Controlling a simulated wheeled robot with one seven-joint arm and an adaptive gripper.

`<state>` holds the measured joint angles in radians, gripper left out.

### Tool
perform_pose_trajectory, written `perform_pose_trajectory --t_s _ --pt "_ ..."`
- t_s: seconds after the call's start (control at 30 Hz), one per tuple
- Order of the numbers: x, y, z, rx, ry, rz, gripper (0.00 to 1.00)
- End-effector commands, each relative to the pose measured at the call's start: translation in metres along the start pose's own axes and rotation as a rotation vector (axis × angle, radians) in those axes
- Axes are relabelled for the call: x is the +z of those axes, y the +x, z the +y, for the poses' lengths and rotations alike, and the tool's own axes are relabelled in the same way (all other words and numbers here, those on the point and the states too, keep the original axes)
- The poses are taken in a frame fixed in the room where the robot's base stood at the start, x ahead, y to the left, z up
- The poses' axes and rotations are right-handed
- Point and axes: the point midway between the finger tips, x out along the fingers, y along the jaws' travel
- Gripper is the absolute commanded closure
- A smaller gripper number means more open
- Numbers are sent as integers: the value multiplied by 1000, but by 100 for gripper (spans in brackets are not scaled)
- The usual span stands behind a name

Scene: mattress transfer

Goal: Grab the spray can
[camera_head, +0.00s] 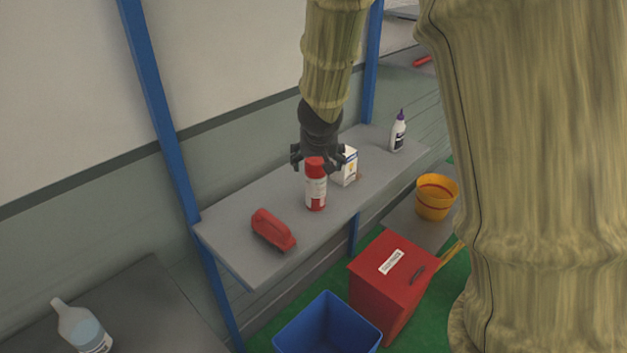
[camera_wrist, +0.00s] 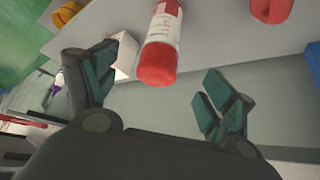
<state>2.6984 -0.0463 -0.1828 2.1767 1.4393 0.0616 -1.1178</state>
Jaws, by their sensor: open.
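The spray can (camera_head: 316,188) stands upright on the grey shelf (camera_head: 225,233), with a red cap and a white and red body. In the wrist view the spray can (camera_wrist: 160,45) shows with its red cap toward me, between and beyond the open fingers. My gripper (camera_head: 318,160) is open and empty, behind and around the height of the can's cap in the head view. In the wrist view my gripper (camera_wrist: 158,88) has its fingers apart on either side of the can's line. I cannot tell whether any finger touches it.
On the shelf, a white box (camera_head: 347,168) stands close right of the can, a red brush-like object (camera_head: 273,231) lies left, and a white bottle with purple cap (camera_head: 398,132) stands farther right. Blue uprights (camera_head: 165,120) flank the shelf. A red box (camera_head: 385,285) and blue bin (camera_head: 325,325) stand below.

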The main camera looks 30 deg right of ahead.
Motion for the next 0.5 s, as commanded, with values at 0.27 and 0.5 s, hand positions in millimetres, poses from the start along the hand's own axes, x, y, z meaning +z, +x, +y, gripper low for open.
perform_pose_trajectory --t_s 0.27,0.5 --pt "3 32 0 -1 2 -1 17" --pt "1 55 -2 -1 0 0 17"
